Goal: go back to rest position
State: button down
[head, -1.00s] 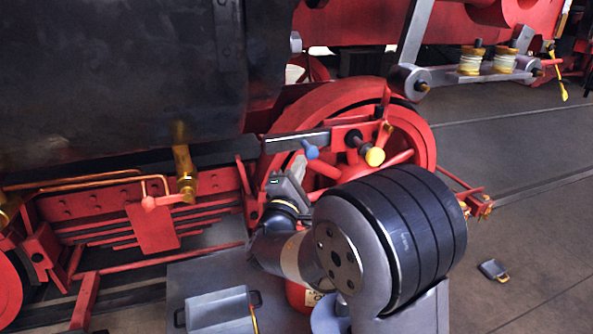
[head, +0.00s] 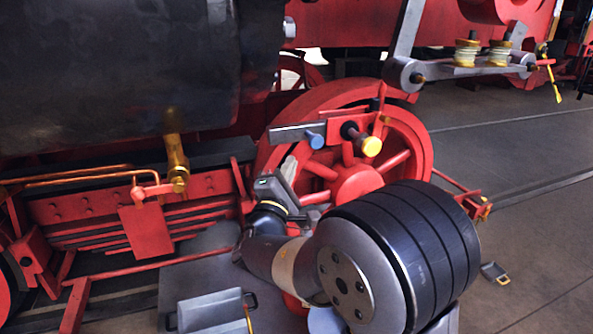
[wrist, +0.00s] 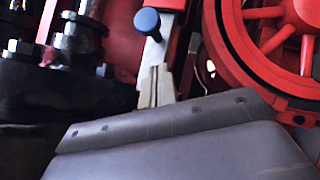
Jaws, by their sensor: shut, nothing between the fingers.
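My gripper (head: 288,167) is in front of the red spoked wheel (head: 409,145), below and left of a blue knob (head: 316,140) on a grey bar. Its fingers look small and partly blend with the wheel in the head view. In the wrist view the fingers (wrist: 157,86) are together with nothing between them. The blue knob (wrist: 147,20) is beyond the fingertips, apart from them as far as I can tell. My arm is bent low in front of the wheel.
A yellow-ended knob (head: 371,146) sticks out right of the blue one. A brass fitting (head: 176,155) hangs under the dark boiler (head: 120,70). A grey case (head: 212,312) stands at lower left. A small grey object (head: 494,272) lies on the open floor at right.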

jog(key=b+v, duration=0.1)
jog(key=v, duration=0.8)
jog(key=shift+s, duration=0.3)
jog(key=shift+a, duration=0.15)
jog(key=s+d+p+x, duration=0.1)
jog(key=p+x, duration=0.3)
jog(key=x, duration=0.8)
jog(key=shift+w+d+r, duration=0.25)
jog(key=shift+d+r, duration=0.15)
jog(key=shift+d, duration=0.5)
